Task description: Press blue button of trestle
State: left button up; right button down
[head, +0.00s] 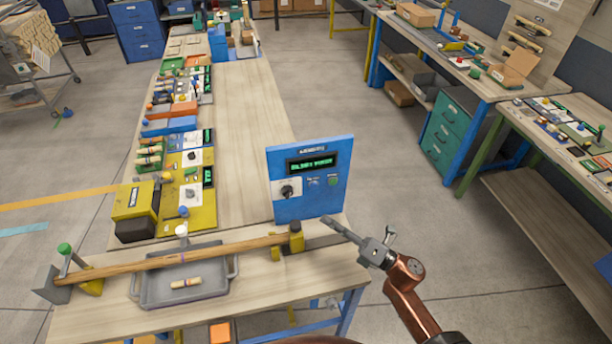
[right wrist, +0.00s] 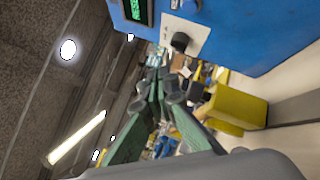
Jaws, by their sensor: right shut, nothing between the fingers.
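A blue control box (head: 309,208) stands upright on the wooden table in the head view. Its face carries a green-lit display (head: 311,164), a black knob (head: 287,190) on a light plate, a small blue button (head: 313,182) and a green button (head: 333,181) to its right. My right gripper (head: 335,226) is shut and empty, just in front of and below the box's lower right corner, apart from the buttons. In the right wrist view its fingers (right wrist: 168,88) show together, with the knob (right wrist: 180,41) above them. My left gripper is out of view.
A long wooden rod (head: 190,258) lies across yellow supports over a grey tray (head: 213,296) holding a small turned piece. Yellow and blue units (head: 200,215) line the table's left side. The table (head: 248,110) behind the box is clear.

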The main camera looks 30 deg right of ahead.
aim_at(314, 186)
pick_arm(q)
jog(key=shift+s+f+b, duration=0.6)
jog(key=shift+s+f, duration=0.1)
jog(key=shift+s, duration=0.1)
pick_arm(e)
jog(key=w+d, duration=0.2)
jog(key=w, duration=0.7)
jog(key=shift+w, duration=0.2)
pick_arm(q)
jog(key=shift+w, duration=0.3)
pick_arm(e)
jog(key=shift+w, duration=0.15)
dwell(0.6)
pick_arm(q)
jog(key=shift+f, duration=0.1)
pick_arm(e)
jog(key=shift+w+d, duration=0.1)
jog(key=shift+w, duration=0.15)
